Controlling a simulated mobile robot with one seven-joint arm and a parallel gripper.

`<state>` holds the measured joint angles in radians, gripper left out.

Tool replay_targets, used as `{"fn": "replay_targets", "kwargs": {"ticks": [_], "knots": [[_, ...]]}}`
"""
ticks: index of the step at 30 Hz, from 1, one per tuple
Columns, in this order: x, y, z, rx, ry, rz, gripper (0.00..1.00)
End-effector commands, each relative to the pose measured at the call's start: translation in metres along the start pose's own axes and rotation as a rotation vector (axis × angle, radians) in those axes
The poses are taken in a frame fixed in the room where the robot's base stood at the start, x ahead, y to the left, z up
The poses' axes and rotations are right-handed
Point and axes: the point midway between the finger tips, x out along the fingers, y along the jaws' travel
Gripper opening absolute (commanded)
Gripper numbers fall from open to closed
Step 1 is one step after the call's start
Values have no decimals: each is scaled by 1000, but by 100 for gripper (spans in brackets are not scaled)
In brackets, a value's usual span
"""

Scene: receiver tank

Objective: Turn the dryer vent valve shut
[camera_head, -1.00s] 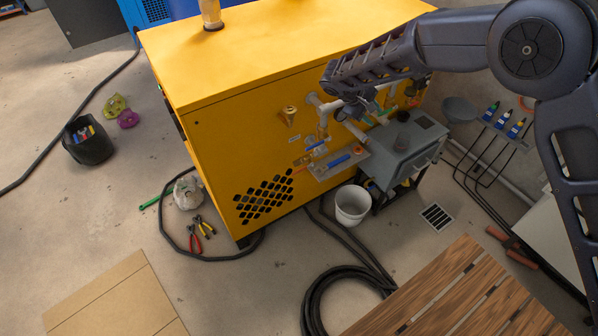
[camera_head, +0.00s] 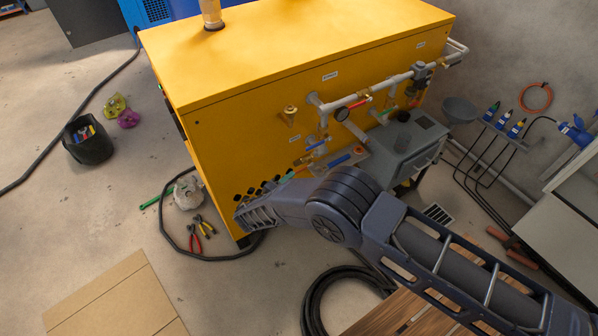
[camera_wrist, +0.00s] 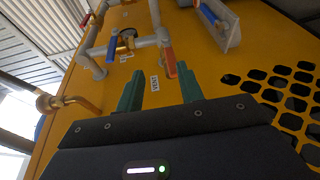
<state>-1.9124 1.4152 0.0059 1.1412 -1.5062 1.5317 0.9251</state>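The yellow dryer cabinet (camera_head: 270,120) carries pipes and several lever valves on its front. In the wrist view a label reading VENT (camera_wrist: 154,87) shows on the yellow panel, between my fingers. An orange-red lever (camera_wrist: 170,62) hangs from a grey pipe just above it, close to the inner side of the right fingertip. I cannot tell whether they touch. My gripper (camera_wrist: 160,68) is open, with its two green fingers spread and nothing clearly held. In the head view my gripper (camera_head: 290,176) is low at the panel and partly hidden by my arm.
A blue lever (camera_wrist: 112,48) is up left of my fingers. A brass fitting (camera_wrist: 60,104) sticks out at left. A grey bracket with a blue bar (camera_head: 345,160) and a grey box (camera_head: 405,145) stand to the right. Hoses (camera_head: 325,290) lie on the floor.

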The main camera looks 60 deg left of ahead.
Motion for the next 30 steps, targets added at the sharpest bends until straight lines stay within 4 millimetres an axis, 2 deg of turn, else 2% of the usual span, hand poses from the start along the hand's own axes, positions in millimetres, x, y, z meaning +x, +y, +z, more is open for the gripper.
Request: {"fn": "replay_targets", "kwargs": {"ticks": [1, 4, 7, 10, 14, 24, 30], "knots": [[-10, -10, -2, 15, 26, 25, 37], [-22, -20, -6, 42, 62, 60, 37], [-26, -25, -7, 57, 78, 75, 37], [-22, -25, -8, 60, 81, 79, 37], [-7, -24, -9, 59, 79, 78, 37], [50, -19, -13, 58, 78, 76, 37], [72, -17, -15, 57, 79, 77, 37]]}}
